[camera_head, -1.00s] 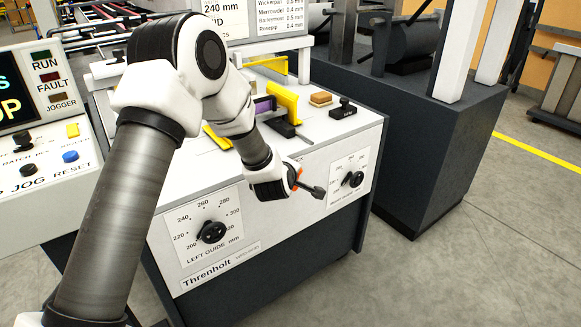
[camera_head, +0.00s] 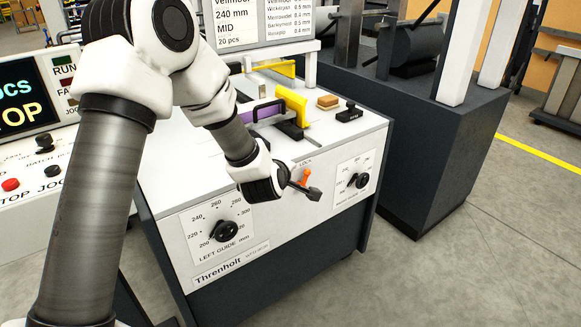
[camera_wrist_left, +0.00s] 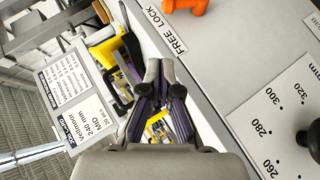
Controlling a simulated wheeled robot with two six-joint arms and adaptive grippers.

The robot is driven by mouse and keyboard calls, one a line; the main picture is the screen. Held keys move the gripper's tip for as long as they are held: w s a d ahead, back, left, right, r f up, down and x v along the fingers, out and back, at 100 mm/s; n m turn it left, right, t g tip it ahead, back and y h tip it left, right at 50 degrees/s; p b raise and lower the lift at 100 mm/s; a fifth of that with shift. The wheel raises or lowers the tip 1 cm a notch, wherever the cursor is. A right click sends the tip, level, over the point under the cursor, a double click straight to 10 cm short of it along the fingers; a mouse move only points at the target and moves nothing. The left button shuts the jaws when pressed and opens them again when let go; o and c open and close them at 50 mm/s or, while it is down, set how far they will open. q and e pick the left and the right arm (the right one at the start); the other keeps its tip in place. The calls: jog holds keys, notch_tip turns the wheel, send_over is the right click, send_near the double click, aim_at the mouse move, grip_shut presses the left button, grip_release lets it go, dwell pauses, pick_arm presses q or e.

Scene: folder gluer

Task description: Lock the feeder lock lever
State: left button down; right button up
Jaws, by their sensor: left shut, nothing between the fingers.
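The feeder lock lever is an orange handle (camera_head: 305,177) on the upper front face of the white feeder cabinet (camera_head: 290,215), just under the LOCK label. In the left wrist view its orange end (camera_wrist_left: 186,6) shows at the top edge, beside the printed words FREE and LOCK (camera_wrist_left: 165,30). Most of the lever is cut off there, so its setting is hard to tell. My left gripper (camera_head: 313,193) is shut and empty, in front of the panel and close to the lever; contact cannot be told. Its closed fingers (camera_wrist_left: 162,75) show in the wrist view. My right gripper is not in view.
The left guide dial (camera_head: 226,231) and right guide dial (camera_head: 358,181) flank the lever on the front panel. Yellow guides (camera_head: 292,104), a tan block (camera_head: 328,101) and a black knob (camera_head: 348,111) stand on top. A control panel (camera_head: 35,165) stands at left.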

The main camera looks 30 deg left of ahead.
pick_arm(q)
jog(key=v, duration=0.3)
jog(key=shift+s+d+r, duration=0.1)
jog(key=shift+s+r, duration=0.1)
jog(key=shift+s, duration=0.05)
jog(key=s+d+f+m+g+h+p, duration=0.1)
jog(key=s+d+f+m+g+p, duration=0.2)
jog(key=s+f, duration=0.4)
jog(key=s+d+f+m+g+p, duration=0.1)
jog(key=s+f+g+p, duration=0.3)
jog(key=f, duration=0.5)
jog(key=s+d+f+m+g+h+p, duration=0.1)
jog(key=s+d+f+m, duration=0.1)
jog(key=s+m, duration=0.2)
jog(key=s+d+f+m+g+h+p, duration=0.1)
jog(key=s+m, duration=0.3)
jog(key=s, duration=0.6)
jog(key=s+d+f+m+g+h+p, duration=0.1)
jog(key=s+d+f+m+g+p, duration=0.1)
jog(key=s, duration=0.6)
notch_tip(320, 180, down, 2)
jog(key=d+m+g, duration=0.1)
jog(key=m, duration=0.2)
jog(key=shift+d, duration=0.3)
